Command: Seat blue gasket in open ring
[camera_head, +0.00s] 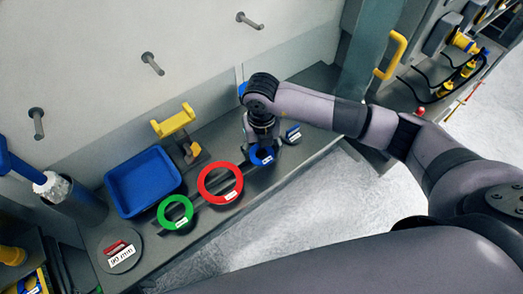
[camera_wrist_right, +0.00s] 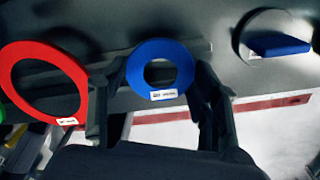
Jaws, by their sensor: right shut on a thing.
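The blue gasket (camera_head: 262,157) is a flat ring with a white label, below my right gripper (camera_head: 263,142) on the grey bench. In the right wrist view the gasket (camera_wrist_right: 184,72) lies between the two dark fingers of the right gripper (camera_wrist_right: 158,78), which is shut on its outer edge. I cannot tell whether the gasket touches the bench. A red ring (camera_head: 203,193) and a green ring (camera_head: 164,219) lie to its left; the red ring also shows in the right wrist view (camera_wrist_right: 75,75). I cannot make out the open ring. My left gripper is not in view.
A blue tray (camera_head: 147,208) and a yellow clamp-like fixture (camera_head: 174,121) stand toward the wall. A grey disc (camera_head: 120,263) with a red block and "90 mm" label lies front left. A blue block (camera_head: 293,133) lies right of the gripper. Pegs stick out of the wall.

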